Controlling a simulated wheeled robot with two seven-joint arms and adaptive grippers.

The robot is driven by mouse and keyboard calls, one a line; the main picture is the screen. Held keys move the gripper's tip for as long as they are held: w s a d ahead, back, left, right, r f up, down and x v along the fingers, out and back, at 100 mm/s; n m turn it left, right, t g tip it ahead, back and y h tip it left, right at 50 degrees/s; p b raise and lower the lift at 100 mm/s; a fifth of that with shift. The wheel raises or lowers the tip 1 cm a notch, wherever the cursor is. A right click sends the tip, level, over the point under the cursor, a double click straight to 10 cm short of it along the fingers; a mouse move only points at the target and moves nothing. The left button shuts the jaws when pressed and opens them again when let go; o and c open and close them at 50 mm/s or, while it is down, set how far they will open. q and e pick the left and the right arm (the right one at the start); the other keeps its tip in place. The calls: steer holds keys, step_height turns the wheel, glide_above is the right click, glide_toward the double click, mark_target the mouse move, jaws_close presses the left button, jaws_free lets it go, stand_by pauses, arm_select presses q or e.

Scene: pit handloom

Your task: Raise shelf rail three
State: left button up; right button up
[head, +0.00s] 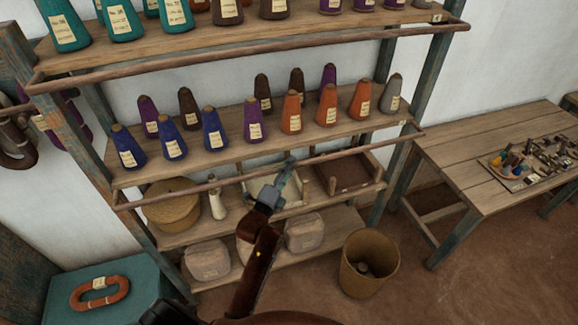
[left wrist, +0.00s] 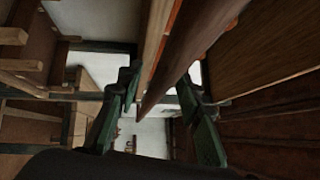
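A long brown wooden rail (head: 222,181) runs along the front of the shelf of blue, purple and orange cones. A higher rail (head: 250,46) runs along the shelf above; I cannot tell from any marking which is rail three. My left gripper (head: 287,174) is at the lower rail, near its middle. In the left wrist view, the rail (left wrist: 192,42) passes between the open green fingers of the left gripper (left wrist: 160,78). A light gap shows between the rail and the right finger; contact on the other side is unclear. My right gripper is not in view.
Cones such as an orange one (head: 291,113) stand close behind the lower rail. Below are a round basket (head: 171,205), trays (head: 355,172) and wrapped bundles (head: 305,233). A woven bin (head: 369,265) stands on the floor, and a wooden table (head: 470,150) is at right.

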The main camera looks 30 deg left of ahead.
arm_select(q)
jaws_close()
stand_by(0.5)
